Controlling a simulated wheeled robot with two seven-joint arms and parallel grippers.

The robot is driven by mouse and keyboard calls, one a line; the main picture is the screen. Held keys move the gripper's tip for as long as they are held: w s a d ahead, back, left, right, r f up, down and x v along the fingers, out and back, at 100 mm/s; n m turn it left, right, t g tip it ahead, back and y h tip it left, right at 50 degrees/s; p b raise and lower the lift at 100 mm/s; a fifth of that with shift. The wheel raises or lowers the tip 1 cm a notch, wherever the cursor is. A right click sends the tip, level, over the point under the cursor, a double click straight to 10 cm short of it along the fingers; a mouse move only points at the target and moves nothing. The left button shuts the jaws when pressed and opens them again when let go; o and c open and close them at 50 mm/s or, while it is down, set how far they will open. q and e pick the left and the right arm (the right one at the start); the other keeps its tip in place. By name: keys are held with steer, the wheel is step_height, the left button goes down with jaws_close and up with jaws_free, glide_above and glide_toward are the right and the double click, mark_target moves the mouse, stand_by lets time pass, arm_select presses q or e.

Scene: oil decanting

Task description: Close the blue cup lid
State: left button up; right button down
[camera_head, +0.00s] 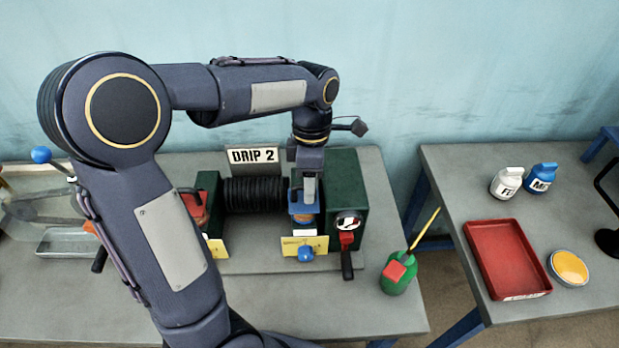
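The blue cup lid (299,209) belongs to the drip machine, on the left side of its green block. It shows as a blue piece above an amber-brown cup part (305,226). I cannot tell from this angle whether it is raised or flat. My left gripper (309,197) points down right at the lid, over its upper part, and hides some of it. Its pale fingers look narrow from here, and I cannot tell whether they are apart, shut or touching the lid. My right gripper is not in view.
A green oil can (396,283) stands to the right. A red tray (505,255) and two bottles are on the right table.

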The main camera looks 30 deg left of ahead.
arm_select(q)
steer(key=shift+r, duration=0.15)
steer(key=shift+w+a+r, duration=0.1)
steer(key=shift+r, duration=0.25)
steer(key=r, duration=0.4)
steer(key=w+r, duration=0.1)
steer(key=r, duration=0.1)
steer(key=shift+a+r, duration=0.2)
steer(key=shift+r, duration=0.2)
